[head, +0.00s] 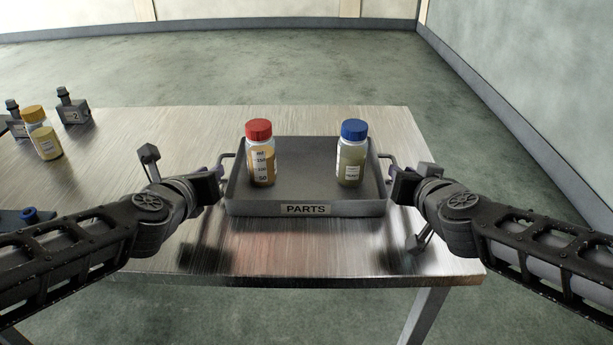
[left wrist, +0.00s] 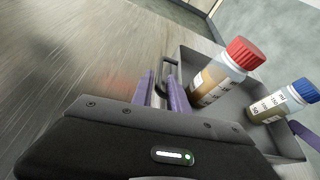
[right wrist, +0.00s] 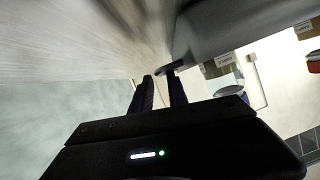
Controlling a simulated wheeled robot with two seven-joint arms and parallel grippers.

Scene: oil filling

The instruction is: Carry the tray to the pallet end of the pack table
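The grey tray (head: 300,208), labelled PARTS, is level at the right part of the steel table. A red-capped bottle (head: 261,155) with amber liquid stands in its left half. A blue-capped bottle (head: 351,155) stands in its right half. My left gripper (head: 220,175) is at the tray's left handle; in the left wrist view its purple fingers (left wrist: 160,85) stand apart with the handle (left wrist: 166,72) between or beside them. My right gripper (head: 393,172) is at the right handle; in the right wrist view its fingers (right wrist: 158,82) are apart, the handle (right wrist: 172,68) near their tips.
The table's right edge is close to my right gripper.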

